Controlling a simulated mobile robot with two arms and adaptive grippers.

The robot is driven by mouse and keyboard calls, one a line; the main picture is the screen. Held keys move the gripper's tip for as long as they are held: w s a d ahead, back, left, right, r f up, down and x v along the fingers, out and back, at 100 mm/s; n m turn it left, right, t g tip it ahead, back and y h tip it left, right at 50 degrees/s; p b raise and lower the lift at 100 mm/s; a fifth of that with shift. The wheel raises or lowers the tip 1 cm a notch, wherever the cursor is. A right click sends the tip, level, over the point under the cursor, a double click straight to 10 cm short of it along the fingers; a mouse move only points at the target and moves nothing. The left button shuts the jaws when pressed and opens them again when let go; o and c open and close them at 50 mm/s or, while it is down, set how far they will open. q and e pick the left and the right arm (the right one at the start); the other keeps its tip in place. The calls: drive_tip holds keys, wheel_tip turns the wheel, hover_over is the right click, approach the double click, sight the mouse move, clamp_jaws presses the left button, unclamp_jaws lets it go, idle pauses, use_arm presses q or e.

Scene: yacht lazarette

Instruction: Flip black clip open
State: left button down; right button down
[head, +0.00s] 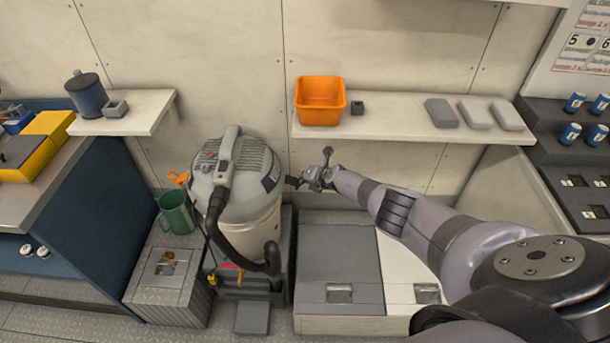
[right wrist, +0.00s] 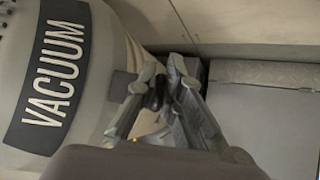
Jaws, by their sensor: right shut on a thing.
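The vacuum (head: 238,182) is a rounded grey canister with a hose and a top handle. It stands left of centre in the head view, and its "VACUUM" label side (right wrist: 57,75) fills the left of the right wrist view. My right gripper (head: 310,180) is at the vacuum's right side. In the right wrist view its fingers (right wrist: 162,78) are closed around the small black clip (right wrist: 156,94), beside the canister's side. The fingers hide much of the clip, so its exact angle is unclear. My left gripper is out of view.
A shelf (head: 400,121) with an orange bin (head: 320,101) is above my right arm. A grey-lidded locker (head: 340,262) is below it. A green jug (head: 175,213) stands on a ribbed box (head: 168,290) left of the vacuum.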

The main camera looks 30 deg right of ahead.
drive_tip(key=shift+s+f, duration=0.25)
drive_tip(key=shift+f, duration=0.05)
drive_tip(key=c, duration=1.8)
unclamp_jaws()
drive_tip(key=shift+w+d+r, duration=0.1)
drive_tip(key=shift+w+d, duration=0.05)
drive_tip(key=shift+o, duration=0.2)
drive_tip(key=shift+r, duration=0.1)
drive_tip(key=shift+w, duration=0.1)
